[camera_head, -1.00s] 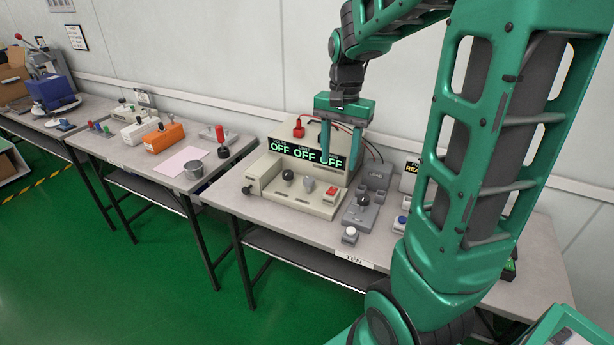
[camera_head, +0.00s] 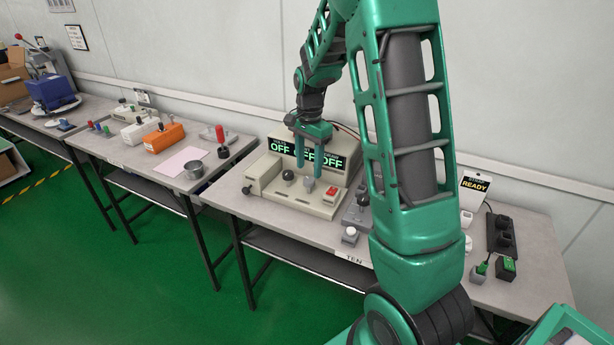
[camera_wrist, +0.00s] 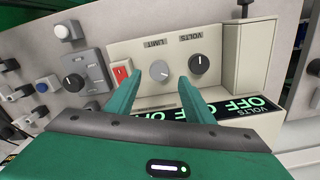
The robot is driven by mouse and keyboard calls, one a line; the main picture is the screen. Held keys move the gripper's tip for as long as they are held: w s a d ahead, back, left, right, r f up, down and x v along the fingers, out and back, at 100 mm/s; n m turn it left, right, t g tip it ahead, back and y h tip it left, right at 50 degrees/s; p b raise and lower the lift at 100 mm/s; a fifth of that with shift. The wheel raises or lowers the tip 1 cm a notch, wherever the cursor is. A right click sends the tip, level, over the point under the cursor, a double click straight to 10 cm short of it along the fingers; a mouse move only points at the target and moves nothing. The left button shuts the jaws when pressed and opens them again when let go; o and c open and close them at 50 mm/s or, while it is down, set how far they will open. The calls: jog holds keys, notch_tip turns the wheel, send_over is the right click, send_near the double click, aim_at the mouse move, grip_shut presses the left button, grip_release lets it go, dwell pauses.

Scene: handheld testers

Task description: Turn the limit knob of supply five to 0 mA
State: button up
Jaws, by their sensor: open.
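The cream bench supply (camera_head: 268,194) stands on the middle table, its display reading OFF in three places. I can read no "five" on it. Its light grey limit knob (camera_head: 308,184) sits between a dark volts knob (camera_head: 288,175) and a red switch (camera_head: 331,192). My gripper (camera_head: 309,170) is open and points down just above and behind the limit knob. In the wrist view, picture upside down, the limit knob (camera_wrist: 159,71) shows between my two fingertips (camera_wrist: 159,82); neither clearly touches it. The volts knob (camera_wrist: 199,63) is beside one finger. The limit scale's marks are too small to read.
A grey load box (camera_wrist: 80,69) with a black knob stands close beside the supply. A white button box (camera_head: 349,235) is at the table's front, above a label reading TEN. A black power strip (camera_head: 502,238) lies at the right. My arm hides part of the table.

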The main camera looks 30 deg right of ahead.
aim_at(309, 179)
jog(key=shift+f, duration=2.1)
jog(key=c, duration=1)
